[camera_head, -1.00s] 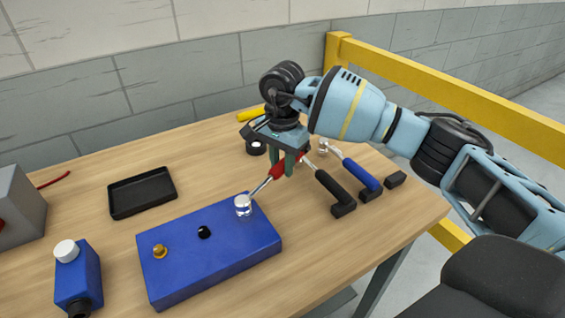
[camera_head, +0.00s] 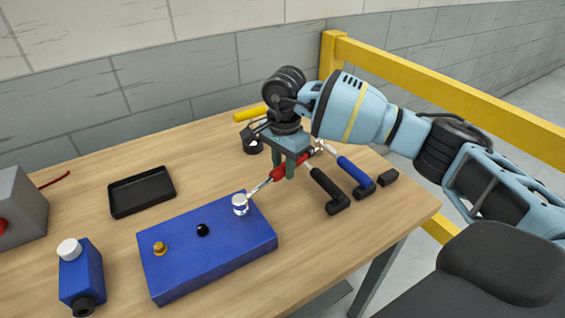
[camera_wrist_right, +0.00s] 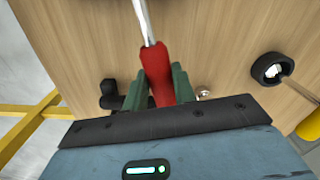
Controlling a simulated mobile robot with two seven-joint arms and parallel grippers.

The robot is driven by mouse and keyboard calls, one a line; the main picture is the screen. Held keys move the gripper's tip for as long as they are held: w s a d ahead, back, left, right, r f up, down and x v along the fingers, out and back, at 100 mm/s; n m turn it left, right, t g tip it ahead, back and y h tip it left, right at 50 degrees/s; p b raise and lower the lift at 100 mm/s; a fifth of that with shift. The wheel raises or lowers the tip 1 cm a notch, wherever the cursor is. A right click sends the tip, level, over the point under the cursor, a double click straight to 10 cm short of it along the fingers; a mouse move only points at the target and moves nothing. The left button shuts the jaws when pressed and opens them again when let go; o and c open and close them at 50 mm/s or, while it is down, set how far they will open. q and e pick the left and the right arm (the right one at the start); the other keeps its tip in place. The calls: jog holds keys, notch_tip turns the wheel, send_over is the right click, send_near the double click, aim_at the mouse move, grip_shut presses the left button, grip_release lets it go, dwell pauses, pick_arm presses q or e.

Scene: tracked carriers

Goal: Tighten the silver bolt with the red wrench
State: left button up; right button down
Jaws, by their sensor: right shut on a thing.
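The silver bolt (camera_head: 240,204) stands on the right part of the blue block (camera_head: 205,256), with a black bolt (camera_head: 203,230) and a brass bolt (camera_head: 160,248) to its left. My right gripper (camera_head: 283,171) is shut on the handle of the red wrench (camera_head: 277,174). The wrench's silver shaft slants down left to the silver bolt; I cannot tell how its end sits on the bolt. In the right wrist view, the red handle (camera_wrist_right: 155,62) lies between the green fingers of the right gripper (camera_wrist_right: 162,78). The wrench head is outside that view. My left gripper is not in view.
A black-handled tool (camera_head: 327,190) and a blue-handled tool (camera_head: 355,173) lie just right of the gripper. A blue bottle (camera_head: 82,272) stands front left. A yellow rail (camera_head: 440,97) runs behind the table.

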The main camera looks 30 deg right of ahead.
jog(key=shift+s+d+r+m, duration=0.15)
jog(key=shift+s+r+m, duration=0.05)
jog(key=shift+s+m, duration=0.1)
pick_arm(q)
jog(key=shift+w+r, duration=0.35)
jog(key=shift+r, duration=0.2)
pick_arm(e)
jog(key=shift+f, duration=0.1)
pick_arm(q)
jog(key=shift+p, duration=0.3)
pick_arm(e)
jog(key=shift+s, duration=0.1)
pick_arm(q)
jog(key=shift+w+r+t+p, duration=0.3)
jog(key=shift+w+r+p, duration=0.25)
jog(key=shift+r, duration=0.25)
pick_arm(e)
jog(key=shift+s+d+m, duration=0.15)
jog(key=shift+s+m, duration=0.45)
jog(key=shift+m, duration=0.1)
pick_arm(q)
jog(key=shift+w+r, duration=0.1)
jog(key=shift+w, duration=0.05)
pick_arm(e)
jog(key=shift+s+f, duration=0.1)
